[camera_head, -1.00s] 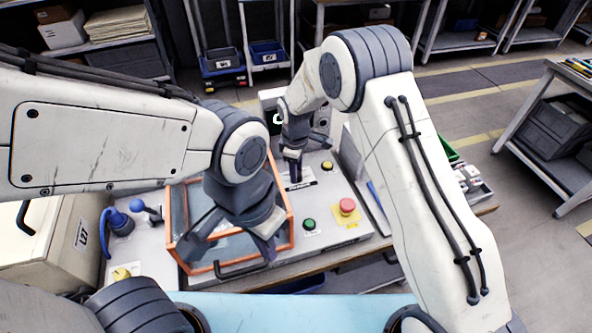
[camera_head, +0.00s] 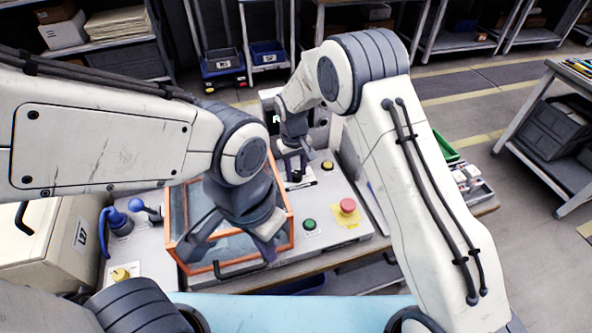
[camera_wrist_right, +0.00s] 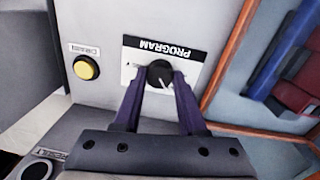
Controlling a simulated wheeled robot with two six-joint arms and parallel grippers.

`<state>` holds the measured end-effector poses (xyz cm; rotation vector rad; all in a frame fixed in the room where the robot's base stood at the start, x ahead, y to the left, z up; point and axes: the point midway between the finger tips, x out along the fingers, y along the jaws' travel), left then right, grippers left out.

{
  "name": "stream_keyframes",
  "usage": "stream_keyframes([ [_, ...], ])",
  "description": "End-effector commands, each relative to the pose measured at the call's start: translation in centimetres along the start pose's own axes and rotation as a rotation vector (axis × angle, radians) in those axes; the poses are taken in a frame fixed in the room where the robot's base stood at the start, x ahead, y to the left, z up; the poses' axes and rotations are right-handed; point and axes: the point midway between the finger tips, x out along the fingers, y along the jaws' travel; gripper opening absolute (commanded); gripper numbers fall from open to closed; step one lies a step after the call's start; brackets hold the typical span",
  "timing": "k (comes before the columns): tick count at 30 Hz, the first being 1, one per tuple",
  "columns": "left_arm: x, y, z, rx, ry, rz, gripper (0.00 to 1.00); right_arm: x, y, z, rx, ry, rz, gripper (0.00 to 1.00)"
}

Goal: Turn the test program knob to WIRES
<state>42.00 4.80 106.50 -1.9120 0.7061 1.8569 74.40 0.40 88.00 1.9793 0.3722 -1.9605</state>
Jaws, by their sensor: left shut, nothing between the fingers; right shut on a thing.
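The black program knob (camera_wrist_right: 159,75) sits on a white plate (camera_wrist_right: 178,52) lettered PROGRAM, which appears upside down in the right wrist view. A light mark on the knob points toward the lower right there; the position labels are too small to read. My right gripper (camera_wrist_right: 160,82) has its two purple fingers closed around the knob's sides. In the head view my right gripper (camera_head: 291,170) is over the plate and hides the knob. My left gripper (camera_head: 228,250) is shut and empty, above the orange-framed clear cover (camera_head: 216,267).
A yellow button (camera_wrist_right: 86,67) is beside the program plate. A green button (camera_head: 309,224) and a red stop button on a yellow base (camera_head: 347,206) are on the grey panel nearer the front. A blue-handled part (camera_head: 118,222) stands at left.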

Motion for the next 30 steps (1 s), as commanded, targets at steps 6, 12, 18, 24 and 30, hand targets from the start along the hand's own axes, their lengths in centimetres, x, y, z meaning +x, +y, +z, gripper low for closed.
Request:
stream_keyframes([
  [6, 0.06, -0.01, 0.00, 0.000, 0.000, 0.000, 0.00, -0.09, 0.02, -0.12, 0.108, -0.002, 0.000, 0.00],
  [12, 0.09, -0.01, 0.00, 0.000, 0.000, 0.000, 0.00, -0.09, 0.03, -0.13, 0.159, -0.004, 0.000, 0.00],
  [18, 0.09, -0.01, 0.01, 0.000, 0.000, 0.000, 0.00, -0.11, 0.03, -0.14, 0.173, -0.005, 0.000, 0.00],
  [24, 0.09, -0.01, 0.01, 0.000, 0.000, 0.000, 0.00, -0.11, 0.04, -0.14, 0.173, -0.004, 0.000, 0.00],
  [30, 0.09, -0.01, 0.00, 0.000, 0.000, 0.000, 0.00, -0.11, 0.03, -0.14, 0.172, -0.005, 0.000, 0.71],
])
